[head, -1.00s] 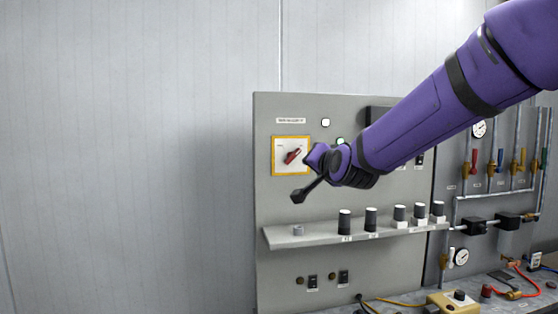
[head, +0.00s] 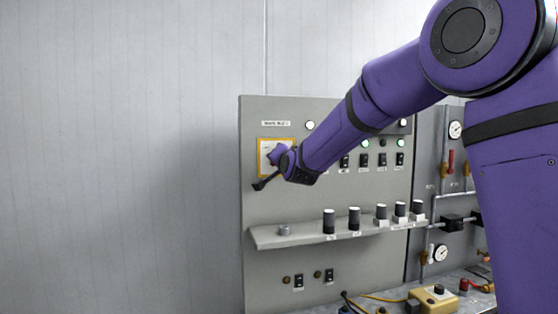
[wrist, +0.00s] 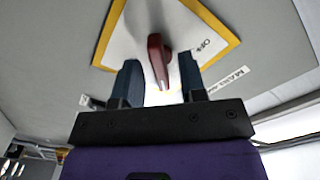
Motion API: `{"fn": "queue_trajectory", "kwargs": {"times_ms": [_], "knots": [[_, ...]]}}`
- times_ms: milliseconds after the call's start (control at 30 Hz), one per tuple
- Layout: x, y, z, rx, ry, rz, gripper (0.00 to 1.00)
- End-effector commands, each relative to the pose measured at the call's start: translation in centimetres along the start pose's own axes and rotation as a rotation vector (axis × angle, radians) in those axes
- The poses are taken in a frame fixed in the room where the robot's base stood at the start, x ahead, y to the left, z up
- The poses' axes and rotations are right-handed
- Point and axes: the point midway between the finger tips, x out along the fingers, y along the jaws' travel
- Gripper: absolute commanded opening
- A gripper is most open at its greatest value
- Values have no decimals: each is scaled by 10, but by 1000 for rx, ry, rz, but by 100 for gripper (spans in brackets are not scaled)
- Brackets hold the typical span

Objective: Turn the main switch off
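The main switch is a red handle (wrist: 156,55) on a white plate with a yellow border (wrist: 228,22), on the grey panel. In the wrist view my gripper (wrist: 160,76) is open, with one dark finger on each side of the handle and a visible gap to each. The handle's near end reaches between the fingers; whether they touch it elsewhere cannot be seen. In the head view the yellow-bordered plate (head: 261,150) is partly covered by my wrist, and the handle is hidden.
Below the switch, a shelf (head: 262,240) with several black knobs (head: 329,221) sticks out from the panel. Green lamps (head: 365,143) and small black switches sit to the right. Pipes and gauges (head: 440,253) are further right. Free wall lies left of the panel.

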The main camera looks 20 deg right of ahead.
Motion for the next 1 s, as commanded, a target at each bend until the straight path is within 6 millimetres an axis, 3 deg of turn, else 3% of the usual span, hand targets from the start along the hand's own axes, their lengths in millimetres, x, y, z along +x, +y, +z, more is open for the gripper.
{"fn": "queue_trajectory", "kwargs": {"times_ms": [400, 567, 1000], "knots": [[9, 0, 0, 0, -1, 0, 38], [9, 0, 0, 0, -1, 0, 4], [9, 0, 1, -78, -2, 0, 4]]}}
